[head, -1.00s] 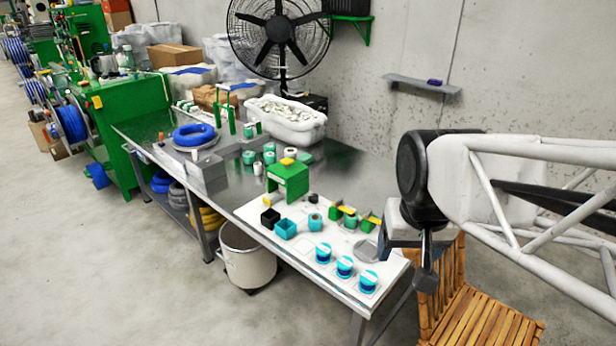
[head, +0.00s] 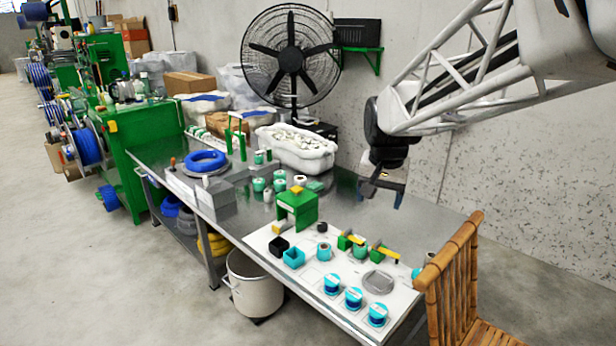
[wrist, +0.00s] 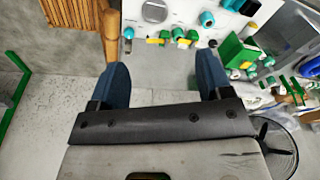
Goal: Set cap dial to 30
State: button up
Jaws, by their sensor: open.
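My gripper (head: 381,190) hangs in the air above the back right part of the metal table, apart from everything. In the wrist view its two blue fingers (wrist: 161,75) are spread with nothing between them. I cannot make out a dial scale or the number 30. On the white board, a grey round disc (head: 379,282) lies near the right end. Beside it are green holders with yellow bars (head: 383,252) and a teal roll (head: 360,250). A green block (head: 297,209) with a yellow top piece stands farther left. The wrist view also shows the grey disc (wrist: 154,11).
Three blue-teal spools (head: 354,298) line the board's front edge, with a teal open box (head: 294,257) and a black box (head: 279,247) at left. A bamboo chair (head: 450,275) stands at the right end. A fan (head: 291,58) is behind. The metal tabletop (head: 425,225) below my gripper is clear.

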jog(key=w+a+f+m, duration=0.1)
jog(key=w+f, duration=0.1)
jog(key=w, duration=0.5)
jog(key=w+a+f+m, duration=0.1)
jog(key=w+f, duration=0.1)
jog(key=w, duration=0.5)
jog(key=m+g, duration=0.2)
jog(key=m, duration=0.4)
send_over(323, 224)
jog(key=f, duration=3.1)
jog(key=shift+s+d, duration=0.1)
jog(key=shift+s, duration=0.15)
jog(key=shift+w+f, duration=0.1)
jog(key=shift+f, duration=0.15)
jog(key=shift+f, duration=0.1)
jog(key=shift+f, duration=3.8)
jog(key=shift+n, duration=0.3)
jog(key=c, duration=0.9)
